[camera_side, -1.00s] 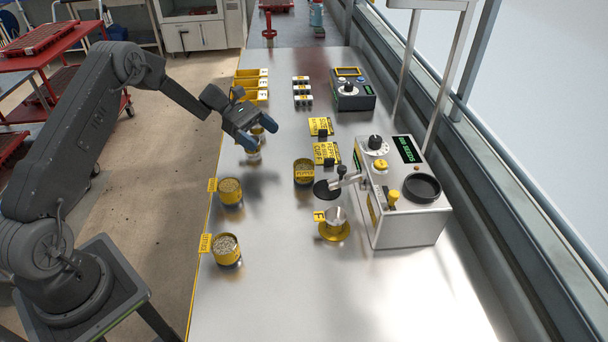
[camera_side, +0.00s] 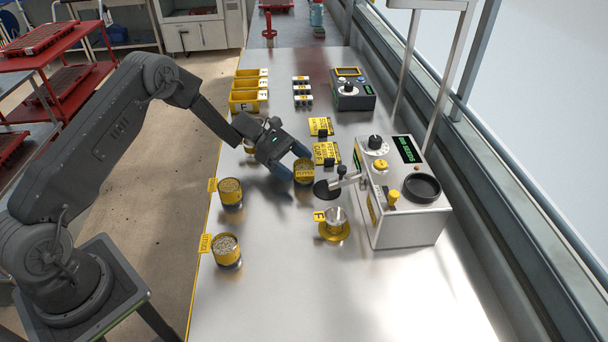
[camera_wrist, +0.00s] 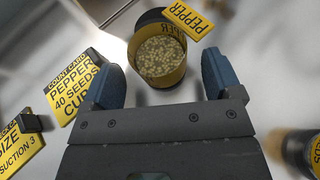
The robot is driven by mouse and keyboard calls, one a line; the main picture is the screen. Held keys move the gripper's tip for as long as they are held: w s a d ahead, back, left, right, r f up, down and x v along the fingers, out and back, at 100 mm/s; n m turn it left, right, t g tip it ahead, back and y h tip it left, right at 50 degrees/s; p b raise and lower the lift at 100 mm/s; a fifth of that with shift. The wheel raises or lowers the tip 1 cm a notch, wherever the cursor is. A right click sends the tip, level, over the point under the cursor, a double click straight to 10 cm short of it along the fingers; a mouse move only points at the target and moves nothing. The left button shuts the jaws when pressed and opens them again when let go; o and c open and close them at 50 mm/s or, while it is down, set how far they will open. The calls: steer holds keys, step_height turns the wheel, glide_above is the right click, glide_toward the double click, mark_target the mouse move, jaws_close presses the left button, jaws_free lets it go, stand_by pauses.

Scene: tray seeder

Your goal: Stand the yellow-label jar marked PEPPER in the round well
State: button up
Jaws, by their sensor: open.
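The yellow-label jar marked PEPPER (camera_side: 304,172) stands upright on the metal bench, left of the black disc. In the wrist view the PEPPER jar (camera_wrist: 162,58) is full of pale seeds, with its label tag at the upper right. My gripper (camera_side: 290,174) is open and low beside it. In the wrist view the blue fingers of my gripper (camera_wrist: 161,75) lie to either side of the jar's near part, with gaps showing. A round black well (camera_side: 422,188) is on top of the grey machine at the right and looks empty.
Other seed jars stand at the left edge (camera_side: 230,192) and lower left (camera_side: 226,250). A small metal cup on a yellow base (camera_side: 334,225) and a black disc (camera_side: 325,190) lie before the machine (camera_side: 405,228). Yellow cards (camera_side: 325,153) stand behind. The bench front is clear.

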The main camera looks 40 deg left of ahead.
steer(key=shift+x, duration=1)
steer(key=shift+r, duration=0.1)
steer(key=c, duration=1.1)
steer(key=shift+r, duration=0.1)
steer(key=r, duration=0.4)
steer(key=shift+a+r, duration=0.2)
steer(key=shift+a, duration=0.05)
steer(key=s+a+r, duration=0.1)
steer(key=a+r, duration=0.1)
steer(key=a, duration=0.1)
steer(key=s+a+r, duration=0.2)
steer(key=a, duration=0.1)
steer(key=s+a+r, duration=0.2)
steer(key=a, duration=0.2)
steer(key=shift+r, duration=0.25)
